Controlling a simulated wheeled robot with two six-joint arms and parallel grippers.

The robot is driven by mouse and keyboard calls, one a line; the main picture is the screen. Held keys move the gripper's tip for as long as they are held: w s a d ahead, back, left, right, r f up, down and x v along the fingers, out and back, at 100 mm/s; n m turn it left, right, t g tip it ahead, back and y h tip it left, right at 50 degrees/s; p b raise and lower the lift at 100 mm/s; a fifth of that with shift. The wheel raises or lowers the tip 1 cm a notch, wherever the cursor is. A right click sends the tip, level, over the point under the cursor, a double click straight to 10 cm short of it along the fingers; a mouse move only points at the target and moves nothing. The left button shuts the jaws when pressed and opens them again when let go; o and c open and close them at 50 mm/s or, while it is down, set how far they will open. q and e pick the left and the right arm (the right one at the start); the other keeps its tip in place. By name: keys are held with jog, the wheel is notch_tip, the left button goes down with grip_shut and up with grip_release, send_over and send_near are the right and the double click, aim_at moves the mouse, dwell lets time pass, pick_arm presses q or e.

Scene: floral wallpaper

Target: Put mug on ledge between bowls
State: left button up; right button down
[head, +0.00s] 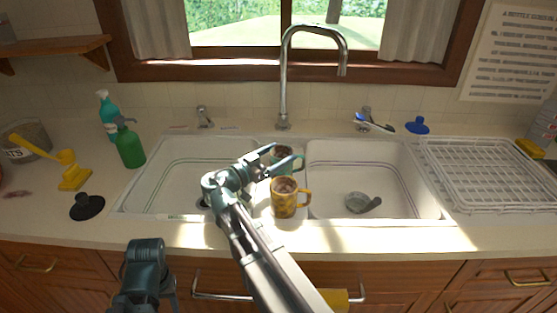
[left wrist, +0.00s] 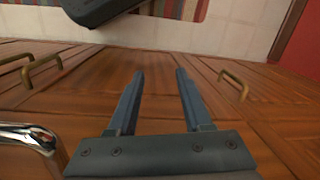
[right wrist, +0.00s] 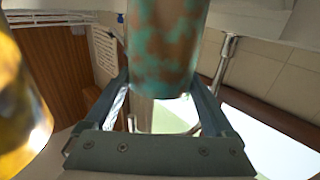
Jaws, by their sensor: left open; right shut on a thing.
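A teal mug with brown patches (head: 282,151) is between the fingers of my right gripper (head: 272,168). It is over or at the ledge between the two sink bowls; I cannot tell whether its base touches. In the right wrist view the mug (right wrist: 165,45) sits between both fingers (right wrist: 163,92). A yellow-brown mug (head: 284,203) stands upright on the front part of the ledge, and it shows at the left of the right wrist view (right wrist: 18,110). My left gripper (left wrist: 160,75) is open and empty, low before the wooden cabinets.
The left bowl (head: 160,185) is partly behind my right arm. The right bowl (head: 425,200) holds a grey ladle-like thing (head: 360,203). The faucet (head: 284,80) rises behind the ledge. A white dish rack (head: 490,180) is at right, a green bottle (head: 129,146) at left.

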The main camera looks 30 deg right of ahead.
jog(key=shift+r, duration=0.1)
grip_release()
jog(key=v, duration=0.7)
jog(key=shift+s+a, duration=0.1)
jog(key=shift+a, duration=0.15)
dwell(0.3)
